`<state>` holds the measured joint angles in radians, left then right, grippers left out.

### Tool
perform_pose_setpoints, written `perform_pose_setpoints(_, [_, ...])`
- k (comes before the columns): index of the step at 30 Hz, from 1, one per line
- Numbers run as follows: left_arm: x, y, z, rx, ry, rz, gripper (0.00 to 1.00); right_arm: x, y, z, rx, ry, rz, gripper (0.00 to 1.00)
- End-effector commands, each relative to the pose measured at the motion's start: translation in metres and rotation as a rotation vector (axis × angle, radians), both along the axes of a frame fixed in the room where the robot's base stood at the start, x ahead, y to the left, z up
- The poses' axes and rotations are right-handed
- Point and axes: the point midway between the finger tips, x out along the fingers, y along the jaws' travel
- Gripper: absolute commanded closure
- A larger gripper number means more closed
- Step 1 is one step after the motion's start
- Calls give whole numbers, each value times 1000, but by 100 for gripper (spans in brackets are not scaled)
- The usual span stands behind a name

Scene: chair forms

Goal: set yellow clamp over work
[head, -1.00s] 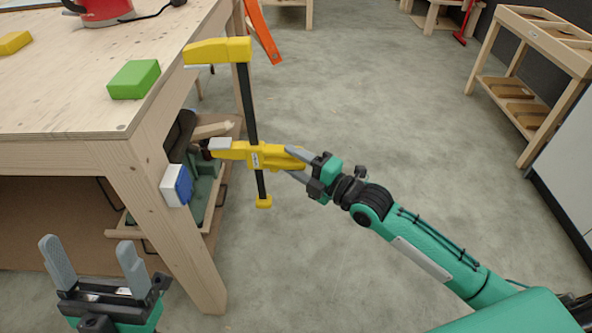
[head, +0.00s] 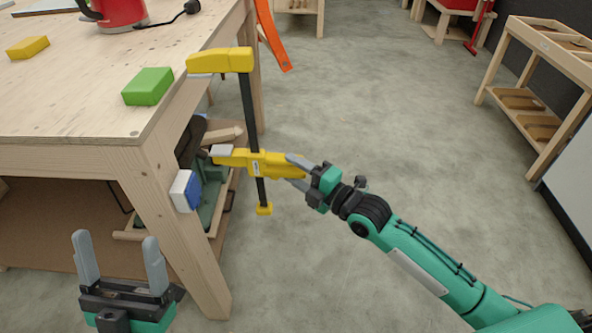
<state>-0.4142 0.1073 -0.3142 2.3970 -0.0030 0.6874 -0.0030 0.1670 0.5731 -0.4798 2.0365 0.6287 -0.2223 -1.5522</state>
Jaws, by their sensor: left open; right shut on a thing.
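The yellow clamp (head: 246,160) has a dark upright bar, an upper jaw and a lower sliding jaw with a grey pad. My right gripper (head: 290,169) is shut on the lower jaw's yellow body from the right. The clamp stands upright at the right edge of the wooden table (head: 70,110). In the picture its upper jaw overlaps the tabletop edge, and its lower jaw shows below tabletop level. I cannot tell whether either jaw touches the table. A green block (head: 148,87) lies on the tabletop left of the upper jaw. My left gripper (head: 118,245) is open and empty at the lower left.
A yellow block (head: 28,47) and a red object (head: 125,12) with a black cord lie on the table. A blue-and-white item (head: 184,190) is by the table leg. An orange strip (head: 274,36) hangs behind the clamp. Floor to the right is clear up to a wooden rack (head: 540,80).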

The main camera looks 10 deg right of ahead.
Motion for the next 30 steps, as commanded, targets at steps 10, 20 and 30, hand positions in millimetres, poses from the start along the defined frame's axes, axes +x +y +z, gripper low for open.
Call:
perform_pose_setpoints(10, [0, 0, -9, 0, -1, 0, 22, -3, -5, -3, 28, -10, 10, 91])
perform_pose_setpoints(20, [4, -1, -9, 9, 33, -1, 22, -2, -5, -1, 27, -10, 9, 91])
perform_pose_setpoints(30, [47, -16, -46, 123, 441, -15, 22, 1, -3, 4, 30, -7, 3, 91])
